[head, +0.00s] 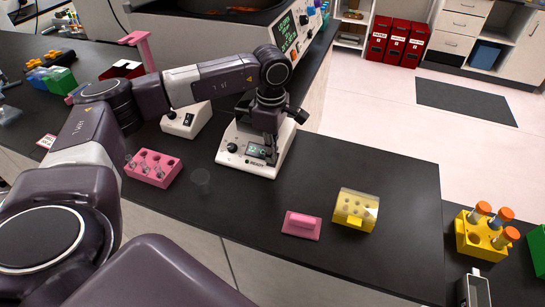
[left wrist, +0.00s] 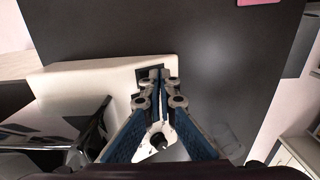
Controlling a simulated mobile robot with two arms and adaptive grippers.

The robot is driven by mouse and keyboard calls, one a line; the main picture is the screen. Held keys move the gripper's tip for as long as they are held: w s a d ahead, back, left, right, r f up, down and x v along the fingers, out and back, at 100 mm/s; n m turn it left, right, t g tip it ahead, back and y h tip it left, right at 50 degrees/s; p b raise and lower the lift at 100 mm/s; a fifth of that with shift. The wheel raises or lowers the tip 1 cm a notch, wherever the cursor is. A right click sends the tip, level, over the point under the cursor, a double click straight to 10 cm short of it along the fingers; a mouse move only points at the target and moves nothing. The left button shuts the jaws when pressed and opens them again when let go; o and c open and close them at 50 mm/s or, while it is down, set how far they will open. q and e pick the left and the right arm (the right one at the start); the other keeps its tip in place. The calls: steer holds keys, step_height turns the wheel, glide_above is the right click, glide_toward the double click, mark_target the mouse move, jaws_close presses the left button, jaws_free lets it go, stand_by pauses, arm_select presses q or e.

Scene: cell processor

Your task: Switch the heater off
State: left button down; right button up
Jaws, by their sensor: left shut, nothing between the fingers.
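A white device (head: 240,160) with a small dark panel and a label that seems to read READY stands on the black bench; I take it as the heater, though no heater label shows. My left gripper (head: 270,150) points down over its front panel, fingers together and empty. In the left wrist view the shut fingertips (left wrist: 157,72) are over the dark panel on the white body (left wrist: 85,85); I cannot tell whether they touch it. The fingers hide part of the panel. A smaller white box (head: 174,126) with a dark switch stands behind to the left. My right gripper is out of view.
A pink tube rack (head: 152,168) stands left of the device. A pink block (head: 301,225) and a yellow rack with a clear cover (head: 355,210) lie to the right near the bench edge. A larger machine (head: 292,38) stands behind. Bare bench (head: 400,190) lies right.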

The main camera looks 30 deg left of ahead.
arm_select(q)
steer(key=shift+w+r+p, duration=0.1)
steer(key=shift+r+p, duration=1.65)
steer(key=shift+r, duration=1.6)
steer(key=shift+f, duration=0.1)
